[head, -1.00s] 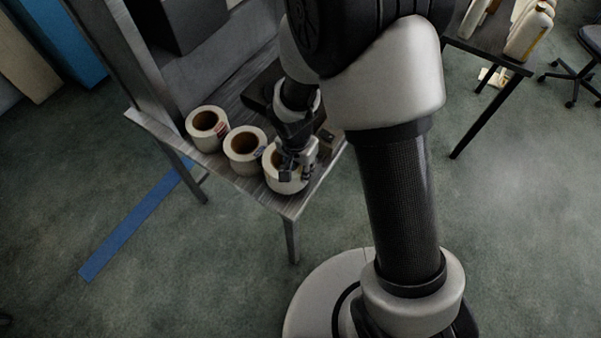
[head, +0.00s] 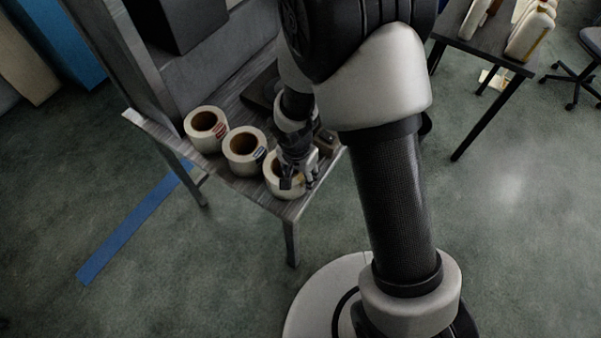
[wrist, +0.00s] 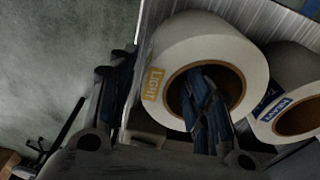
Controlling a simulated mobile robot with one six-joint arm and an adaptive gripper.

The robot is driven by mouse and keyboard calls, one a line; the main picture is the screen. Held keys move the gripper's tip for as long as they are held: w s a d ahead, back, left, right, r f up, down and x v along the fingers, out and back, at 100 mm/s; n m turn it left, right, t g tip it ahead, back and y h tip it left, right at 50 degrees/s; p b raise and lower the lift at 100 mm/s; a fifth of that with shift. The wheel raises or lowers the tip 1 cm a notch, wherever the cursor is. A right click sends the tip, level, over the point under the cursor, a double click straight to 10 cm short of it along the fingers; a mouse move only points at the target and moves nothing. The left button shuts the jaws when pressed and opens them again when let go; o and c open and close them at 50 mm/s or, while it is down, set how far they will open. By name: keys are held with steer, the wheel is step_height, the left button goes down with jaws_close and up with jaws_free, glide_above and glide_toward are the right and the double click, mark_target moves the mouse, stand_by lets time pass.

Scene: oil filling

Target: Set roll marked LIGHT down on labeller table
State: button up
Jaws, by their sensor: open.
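The roll marked LIGHT (head: 275,188) is white with a brown core and stands upright at the near right corner of the labeller table (head: 146,121). In the wrist view the roll (wrist: 208,43) shows its yellow LIGHT label facing left. My gripper (head: 299,183) is at the roll with its jaws apart. In the wrist view, my gripper (wrist: 160,95) has one finger outside the roll wall and the other in the core opening. The roll appears to rest on the tabletop; its underside is hidden.
A roll with a blue HEAVY label (head: 237,166) stands close left of the LIGHT roll. A roll with a red label (head: 199,142) stands farther left. A dark table with bottles (head: 531,33) is at the upper right. Floor in front is clear.

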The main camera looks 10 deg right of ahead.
steer(key=s+d+r+n+t+p, duration=0.1)
steer(key=s+d+r+n+p, duration=0.15)
steer(key=r, duration=1.15)
steer(key=s+d+r+n+t+p, duration=0.15)
steer(key=s+d+r, duration=0.25)
steer(key=r, duration=0.9)
steer(key=s+d+r+n, duration=0.3)
steer(key=s+r, duration=0.4)
steer(key=s, duration=0.4)
steer(key=shift+d+r+t+y, duration=0.15)
steer(key=shift+d+t+y, duration=0.05)
steer(key=shift+t+y, duration=0.25)
steer(key=shift+f, duration=0.35)
